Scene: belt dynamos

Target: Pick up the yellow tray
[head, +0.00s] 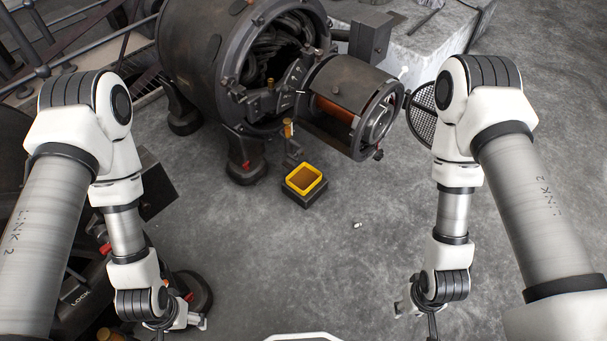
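The yellow tray (291,189) is small and square, with a raised yellow rim and a brown inside. It sits on a dark square block below the open end of the large machine, near the middle of the head view. My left gripper (200,322) is at the lower left, well apart from the tray, seen from above and partly hidden by my wrist. My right gripper (402,308) is at the lower right, also apart from the tray and mostly hidden by my wrist. I cannot make out the finger gap of either one.
A large dark cylindrical machine (205,55) with an open, coil-filled end stands behind the tray. A drum-shaped part (345,85) juts out to its right. A pale stone block (425,50) is at the back right. Grey floor (300,265) is mostly clear in front, with a small pale object (357,225).

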